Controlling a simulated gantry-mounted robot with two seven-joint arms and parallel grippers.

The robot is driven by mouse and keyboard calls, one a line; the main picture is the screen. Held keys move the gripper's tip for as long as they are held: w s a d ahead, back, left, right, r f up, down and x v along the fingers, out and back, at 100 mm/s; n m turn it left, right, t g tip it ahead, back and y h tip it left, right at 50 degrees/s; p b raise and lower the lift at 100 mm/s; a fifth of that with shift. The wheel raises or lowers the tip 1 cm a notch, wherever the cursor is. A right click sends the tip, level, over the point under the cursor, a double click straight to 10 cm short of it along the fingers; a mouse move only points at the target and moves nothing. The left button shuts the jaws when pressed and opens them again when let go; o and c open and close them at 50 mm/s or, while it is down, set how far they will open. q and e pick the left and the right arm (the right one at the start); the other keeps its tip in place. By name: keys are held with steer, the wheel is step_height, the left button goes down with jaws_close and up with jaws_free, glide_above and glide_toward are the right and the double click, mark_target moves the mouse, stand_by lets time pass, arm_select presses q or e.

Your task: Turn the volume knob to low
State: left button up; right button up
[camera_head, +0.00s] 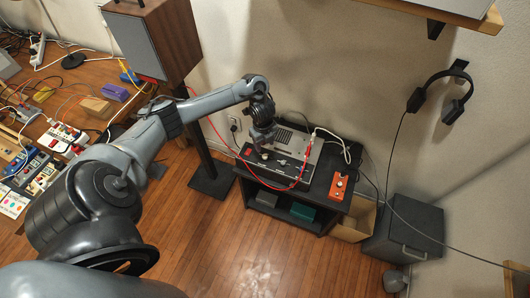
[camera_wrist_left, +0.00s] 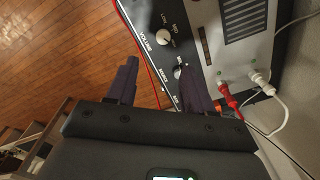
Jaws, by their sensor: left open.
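The volume knob (camera_wrist_left: 162,36) is a small white dial on the dark front strip of the grey amplifier (camera_head: 288,142). Lettering for volume, low and other settings is printed around it in the left wrist view. Which mark it points to is too small to tell. A second white knob (camera_wrist_left: 178,72) sits lower on the strip, close to one finger. My left gripper (camera_head: 262,143) is over the amplifier's front; in the left wrist view its fingers (camera_wrist_left: 157,64) are apart with nothing between them. The volume knob lies beyond the fingertips. My right gripper is out of view.
The amplifier stands on a black stand (camera_head: 327,178) beside an orange box (camera_head: 340,186). A red cable (camera_wrist_left: 224,89) and a white cable (camera_wrist_left: 262,78) plug into the amplifier. A tall speaker (camera_head: 153,40) stands to the left. Headphones (camera_head: 456,110) hang on the wall.

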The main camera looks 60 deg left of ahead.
mark_target(265, 156)
arm_select(q)
steer(key=f+b, duration=0.1)
steer(key=f, duration=0.2)
steer(key=f+b, duration=0.1)
steer(key=f, duration=0.2)
steer(key=f+b, duration=0.1)
steer(key=f, duration=0.3)
steer(key=shift+w+a, duration=0.3)
steer(key=shift+c, duration=0.2)
jaws_close()
